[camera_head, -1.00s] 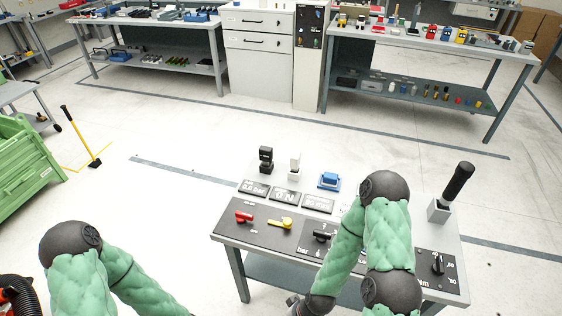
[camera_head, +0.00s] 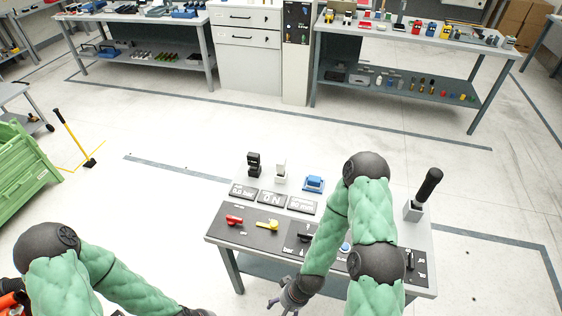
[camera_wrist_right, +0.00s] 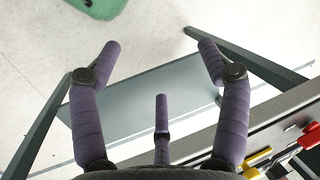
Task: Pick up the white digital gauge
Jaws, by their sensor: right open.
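The white digital gauge (camera_head: 281,168) stands upright at the back of the small table, between a black upright device (camera_head: 254,164) and a blue device (camera_head: 314,183). My right gripper (camera_head: 279,303) is low at the table's front edge, well away from the gauge. In the right wrist view its three purple fingers (camera_wrist_right: 160,65) are spread and empty, and the gauge is not seen there. My left arm reaches in at the lower left; only its wrist end shows at the bottom edge, and its fingers are out of the picture.
The small table (camera_head: 222,230) has label plates (camera_head: 273,198), a red handle (camera_head: 234,220) and a yellow handle (camera_head: 268,225). A black-handled tool (camera_head: 428,186) stands upright in a holder at its right. A green crate (camera_head: 22,170) is at far left. Floor behind the table is clear.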

